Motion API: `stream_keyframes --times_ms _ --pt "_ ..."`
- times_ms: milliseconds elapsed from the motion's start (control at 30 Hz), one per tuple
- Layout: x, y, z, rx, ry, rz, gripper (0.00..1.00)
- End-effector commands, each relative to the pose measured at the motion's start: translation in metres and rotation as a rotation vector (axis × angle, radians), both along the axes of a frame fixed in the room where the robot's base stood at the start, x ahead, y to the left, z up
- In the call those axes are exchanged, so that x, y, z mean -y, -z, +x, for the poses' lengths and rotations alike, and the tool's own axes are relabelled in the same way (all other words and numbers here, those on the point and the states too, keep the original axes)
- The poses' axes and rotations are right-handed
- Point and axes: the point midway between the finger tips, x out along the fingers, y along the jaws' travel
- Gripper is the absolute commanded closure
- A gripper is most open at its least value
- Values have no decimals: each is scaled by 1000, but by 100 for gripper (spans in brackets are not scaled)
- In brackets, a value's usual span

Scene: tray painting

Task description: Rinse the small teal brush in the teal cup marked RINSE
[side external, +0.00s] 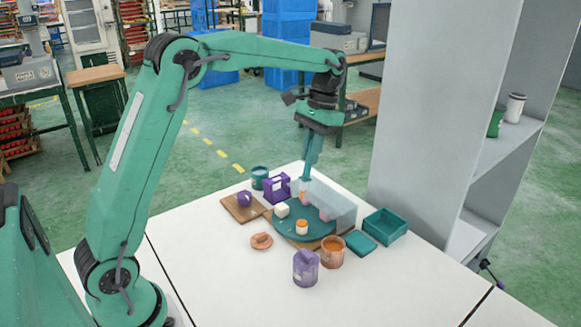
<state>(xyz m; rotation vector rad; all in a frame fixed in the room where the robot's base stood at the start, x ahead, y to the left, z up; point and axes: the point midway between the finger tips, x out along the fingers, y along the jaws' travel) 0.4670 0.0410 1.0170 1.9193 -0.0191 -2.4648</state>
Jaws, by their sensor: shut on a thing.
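My gripper (314,135) points down above the back of the white table and is shut on a slim teal shaft, which looks like the small teal brush (311,158). Its lower end reaches down behind or beside a clear panel, and I cannot make out the tip. The teal cup (260,179) stands upright at the back left of the table, to the left of the gripper and lower than it. The brush is apart from the cup. I cannot read any marking on the cup.
A purple stand (277,189) is beside the cup. A round teal tray (284,230) holds small pieces under a clear panel (334,204). A purple mug (306,268), an orange cup (332,253) and an open teal box (386,226) are nearer. The table's front is clear.

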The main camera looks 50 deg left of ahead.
Motion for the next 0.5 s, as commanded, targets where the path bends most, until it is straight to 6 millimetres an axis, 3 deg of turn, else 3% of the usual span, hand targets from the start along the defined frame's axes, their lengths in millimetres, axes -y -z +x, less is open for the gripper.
stream_keyframes --times_ms 500 --pt "-5 0 2 5 -2 -2 100"
